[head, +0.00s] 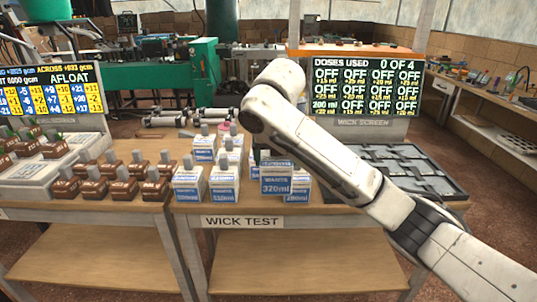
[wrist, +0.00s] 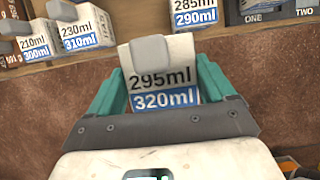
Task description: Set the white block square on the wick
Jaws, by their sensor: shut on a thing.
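My gripper (wrist: 163,92) has its teal fingers closed on both sides of a white block (wrist: 140,57) with a grey knob on top. The block's face reads 295ml and, on a blue band, 320ml. In the head view this block (head: 275,186) is held at the front of the WICK TEST table, before the other white blocks. The wrist view looks along it with brown floor below. A dark grey tray (head: 452,190) with several cells, at the table's right, may hold the wick; I cannot tell which part is the wick.
Several other white blocks (head: 223,187) with grey knobs stand left of and behind the held one. Brown blocks (head: 122,190) stand further left. A screen (head: 368,85) behind the table reads DOSES USED 0 OF 4. My arm crosses in front of the tray.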

